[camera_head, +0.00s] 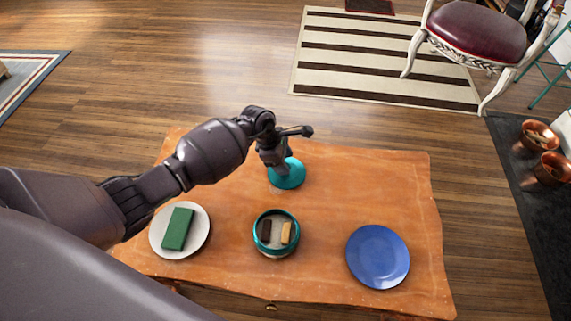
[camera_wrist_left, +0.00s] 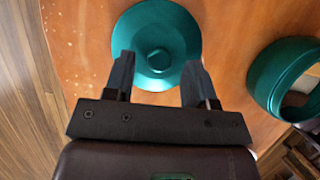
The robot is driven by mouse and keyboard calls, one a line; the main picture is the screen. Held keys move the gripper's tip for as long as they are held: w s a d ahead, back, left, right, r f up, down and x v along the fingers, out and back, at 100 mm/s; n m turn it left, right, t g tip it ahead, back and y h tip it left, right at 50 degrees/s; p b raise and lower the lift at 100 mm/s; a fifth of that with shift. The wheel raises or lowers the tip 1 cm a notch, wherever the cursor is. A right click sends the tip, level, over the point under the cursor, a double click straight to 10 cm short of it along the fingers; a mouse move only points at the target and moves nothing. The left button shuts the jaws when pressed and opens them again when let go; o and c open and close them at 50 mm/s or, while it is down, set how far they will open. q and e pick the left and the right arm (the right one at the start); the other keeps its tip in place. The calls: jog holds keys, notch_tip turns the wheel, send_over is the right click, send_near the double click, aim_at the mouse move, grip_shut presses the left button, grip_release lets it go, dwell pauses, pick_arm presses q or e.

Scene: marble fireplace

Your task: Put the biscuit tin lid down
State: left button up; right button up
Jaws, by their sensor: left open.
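The biscuit tin lid (camera_head: 289,175) is a round teal disc with a knob. It lies on the orange wooden table (camera_head: 345,180) near the far edge, and my left gripper partly hides it in the head view. In the left wrist view the lid (camera_wrist_left: 155,22) lies flat, knob up. My left gripper (camera_wrist_left: 155,80) is open, its fingers spread on either side of the knob and not gripping it. The teal biscuit tin (camera_head: 258,243) stands open nearer me, with a dark and a light biscuit inside. Its rim shows at the right of the wrist view (camera_wrist_left: 262,82).
A white plate (camera_head: 158,240) with a green block (camera_head: 177,228) on it is at the table's left. A blue plate (camera_head: 377,257) is at the right. The table between the lid and the blue plate is clear.

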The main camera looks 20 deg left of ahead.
pick_arm(q)
jog(key=p+v, duration=0.2)
jog(key=v, duration=0.7)
jog(key=shift+r, duration=0.3)
pick_arm(e)
jog(key=shift+s+d+m+g, duration=0.35)
jog(key=shift+s+m, duration=0.15)
jog(key=shift+s, duration=0.3)
pick_arm(q)
jog(key=shift+a, duration=0.15)
pick_arm(e)
jog(key=shift+w, duration=0.15)
